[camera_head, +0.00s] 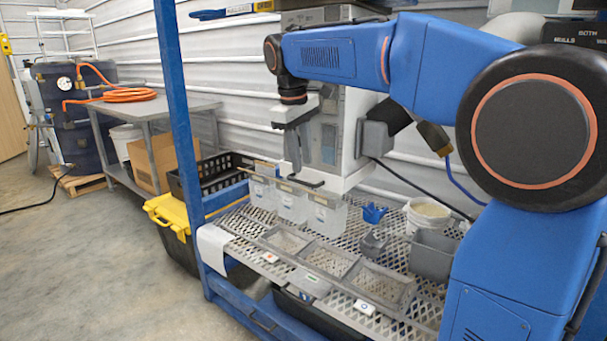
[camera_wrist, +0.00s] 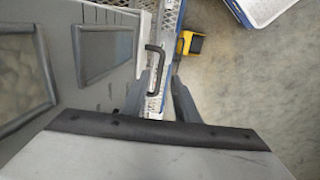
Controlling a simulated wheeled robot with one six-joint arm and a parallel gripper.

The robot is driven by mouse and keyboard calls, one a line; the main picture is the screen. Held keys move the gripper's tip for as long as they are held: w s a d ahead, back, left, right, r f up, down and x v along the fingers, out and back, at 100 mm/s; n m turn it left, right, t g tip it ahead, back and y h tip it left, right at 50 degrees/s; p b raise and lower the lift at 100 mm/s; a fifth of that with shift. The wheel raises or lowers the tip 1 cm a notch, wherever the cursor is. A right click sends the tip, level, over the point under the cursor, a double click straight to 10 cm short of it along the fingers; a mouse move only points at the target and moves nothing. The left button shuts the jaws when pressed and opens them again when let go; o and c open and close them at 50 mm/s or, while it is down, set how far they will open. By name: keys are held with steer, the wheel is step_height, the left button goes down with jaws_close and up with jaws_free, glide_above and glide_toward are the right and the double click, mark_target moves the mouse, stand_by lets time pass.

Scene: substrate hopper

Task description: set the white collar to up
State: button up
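The hopper machine is a pale cabinet (camera_head: 355,120) with a grey windowed front, standing at the back of the mesh bench. A black bent handle (camera_head: 302,181) sticks out low at its front; it also shows in the wrist view (camera_wrist: 156,48). My gripper (camera_head: 297,165) points down in front of the cabinet, close to the handle. In the wrist view my gripper (camera_wrist: 161,78) has its two fingers apart, with the handle showing between and beyond them. I cannot tell whether they touch it. I cannot make out a white collar for certain in either view.
Three clear bins (camera_head: 292,203) hang below the handle. Mesh trays (camera_head: 325,260) and a grey box (camera_head: 433,253) lie on the bench (camera_head: 235,222). A blue post (camera_head: 180,130) stands at left. Open floor (camera_head: 90,270) lies beyond it.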

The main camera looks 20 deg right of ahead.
mark_target(304, 182)
steer(key=shift+w+d+f, duration=0.15)
steer(key=shift+d+f, duration=0.05)
steer(key=shift+f, duration=1.05)
steer(key=shift+w+d+f, duration=0.15)
steer(key=shift+f, duration=1.05)
steer(key=shift+c, duration=0.3)
jaws_close()
